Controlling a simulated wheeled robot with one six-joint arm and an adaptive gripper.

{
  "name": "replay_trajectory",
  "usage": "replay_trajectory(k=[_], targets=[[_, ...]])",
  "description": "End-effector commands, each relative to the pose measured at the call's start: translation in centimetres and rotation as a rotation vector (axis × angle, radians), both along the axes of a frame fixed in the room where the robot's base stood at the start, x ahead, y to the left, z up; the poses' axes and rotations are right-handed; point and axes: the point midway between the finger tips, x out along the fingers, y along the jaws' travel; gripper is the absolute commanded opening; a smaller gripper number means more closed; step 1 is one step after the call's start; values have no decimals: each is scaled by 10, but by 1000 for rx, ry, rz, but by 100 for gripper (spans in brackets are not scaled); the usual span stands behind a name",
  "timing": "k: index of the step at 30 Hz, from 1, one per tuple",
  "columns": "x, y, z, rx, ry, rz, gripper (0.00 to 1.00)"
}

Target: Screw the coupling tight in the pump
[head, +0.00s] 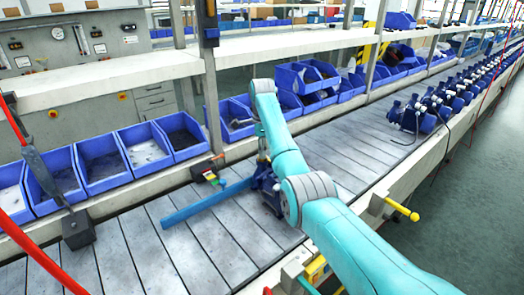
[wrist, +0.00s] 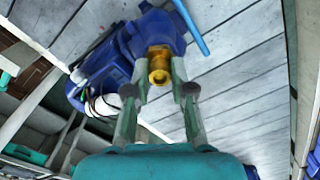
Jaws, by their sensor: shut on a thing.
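The blue pump (head: 264,181) stands on the slatted conveyor, partly hidden behind my teal arm in the head view. In the wrist view the pump (wrist: 120,66) fills the upper left. The brass coupling (wrist: 159,63) sits at the pump's end facing me. My gripper (wrist: 161,82) is shut on the coupling, with one finger on each side. How far the coupling sits in the pump's port cannot be told. In the head view the coupling is too small or hidden to make out.
A blue bar (head: 207,203) lies across the conveyor (head: 180,245) beside the pump. Blue bins (head: 101,161) line the shelf behind. Several more pumps (head: 440,98) stand farther along the line at right. A yellow-handled lever (head: 402,209) sticks out from the front edge.

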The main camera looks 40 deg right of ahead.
Motion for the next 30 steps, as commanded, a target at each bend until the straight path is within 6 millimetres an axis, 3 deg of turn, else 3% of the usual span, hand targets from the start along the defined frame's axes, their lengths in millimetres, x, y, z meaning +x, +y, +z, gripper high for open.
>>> replay_trajectory(k=[2, 3, 5, 14, 24, 30], targets=[[0, 0, 0, 0, 0, 1, 0], [0, 0, 0, 0, 0, 1, 33], [0, 0, 0, 0, 0, 1, 44], [0, 0, 0, 0, 0, 14, 44], [0, 0, 0, 0, 0, 285, 44], [0, 0, 0, 0, 0, 304, 44]])
